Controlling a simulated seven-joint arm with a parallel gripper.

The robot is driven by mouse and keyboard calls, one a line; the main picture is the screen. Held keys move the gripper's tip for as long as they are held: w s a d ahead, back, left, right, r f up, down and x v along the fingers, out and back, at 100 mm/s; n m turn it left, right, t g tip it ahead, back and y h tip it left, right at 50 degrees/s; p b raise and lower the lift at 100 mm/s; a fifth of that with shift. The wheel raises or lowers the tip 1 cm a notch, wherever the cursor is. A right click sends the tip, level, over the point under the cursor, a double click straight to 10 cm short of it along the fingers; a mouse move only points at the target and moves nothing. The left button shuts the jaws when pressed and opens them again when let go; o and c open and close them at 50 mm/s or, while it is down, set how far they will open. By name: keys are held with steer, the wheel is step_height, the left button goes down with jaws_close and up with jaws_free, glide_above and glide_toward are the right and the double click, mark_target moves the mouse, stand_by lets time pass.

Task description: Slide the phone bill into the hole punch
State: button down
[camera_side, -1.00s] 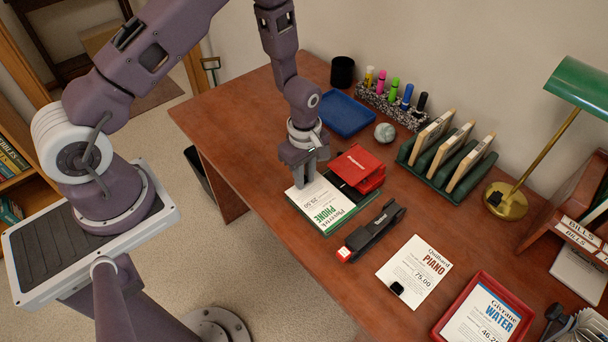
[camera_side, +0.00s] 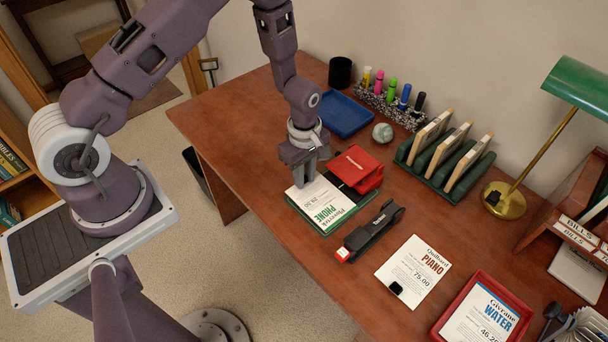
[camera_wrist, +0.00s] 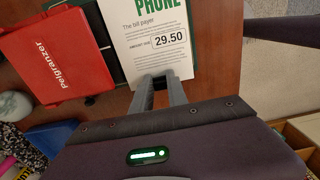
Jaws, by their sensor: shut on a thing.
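The phone bill (camera_side: 322,204) is a white sheet with green "PHONE" lettering. It lies on a dark green board (camera_side: 347,212) at the front edge of the desk. The red hole punch (camera_side: 356,168) stands beside the bill, on a black base. In the wrist view the punch (camera_wrist: 58,55) is at the left, marked "Pelgranzer". Its slot is hidden, so I cannot tell whether the bill enters it.
A black stapler (camera_side: 370,231) lies to the right of the bill. The piano bill (camera_side: 414,271) and a red tray (camera_side: 448,318) are farther right. A blue tray (camera_side: 346,114), a grey ball (camera_side: 382,132) and a green rack (camera_side: 445,180) stand behind.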

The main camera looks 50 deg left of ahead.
mark_target(317, 175)
steer(key=shift+w, duration=0.35)
steer(key=shift+w, duration=0.7)
stand_by(0.4)
steer(key=shift+w, duration=0.95)
steer(key=shift+w, duration=0.2)
steer(key=shift+w+f, duration=0.1)
steer(key=shift+w, duration=0.65)
steer(key=shift+w, duration=0.1)
steer(key=c, duration=0.8)
jaws_free()
steer(key=shift+o, duration=0.2)
